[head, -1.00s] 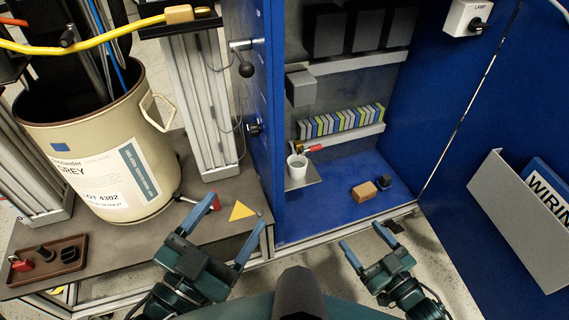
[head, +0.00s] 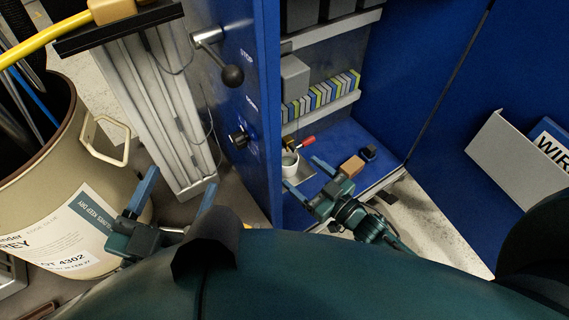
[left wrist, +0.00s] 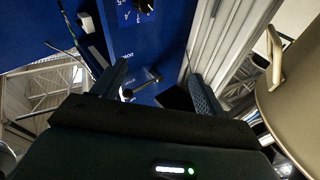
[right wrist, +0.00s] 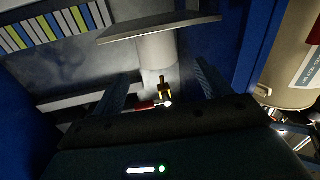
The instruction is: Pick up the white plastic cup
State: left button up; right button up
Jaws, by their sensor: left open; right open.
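The white plastic cup (head: 290,164) stands upright on a small grey shelf plate (head: 304,176) inside the blue cabinet. My right gripper (head: 304,175) is open and empty, just to the right and front of the cup, its fingers pointing at it. In the right wrist view, which appears upside down, the cup (right wrist: 157,52) shows between the open fingers (right wrist: 160,82), against the plate (right wrist: 160,28). I cannot tell whether the fingertips reach around it. My left gripper (head: 180,180) is open and empty, left of the cabinet's side panel and away from the cup.
A red-handled brass fitting (head: 305,142) sits close behind the cup. A wooden block (head: 352,166) and a dark cap (head: 369,152) lie on the cabinet floor. The blue side panel (head: 250,100) with a lever stands between my grippers. A large drum (head: 60,190) is at left.

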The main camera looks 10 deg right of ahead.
aim_at(294, 167)
jog(key=x, duration=0.3)
jog(key=shift+w+a+f+b, duration=0.1)
jog(key=shift+b, duration=0.2)
jog(key=b+x, duration=0.2)
jog(key=x, duration=0.2)
jog(key=shift+w+f, duration=0.15)
jog(key=shift+w+a, duration=0.25)
jog(key=shift+w, duration=0.25)
pick_arm(q)
jog(key=shift+d+n+h, duration=0.3)
jog(key=shift+d+n, duration=0.05)
jog(key=shift+n, duration=0.05)
pick_arm(e)
jog(key=shift+c, duration=0.5)
jog(key=shift+c, duration=0.6)
jog(key=c, duration=0.8)
jog(key=shift+c, duration=0.2)
jog(key=shift+r, duration=0.25)
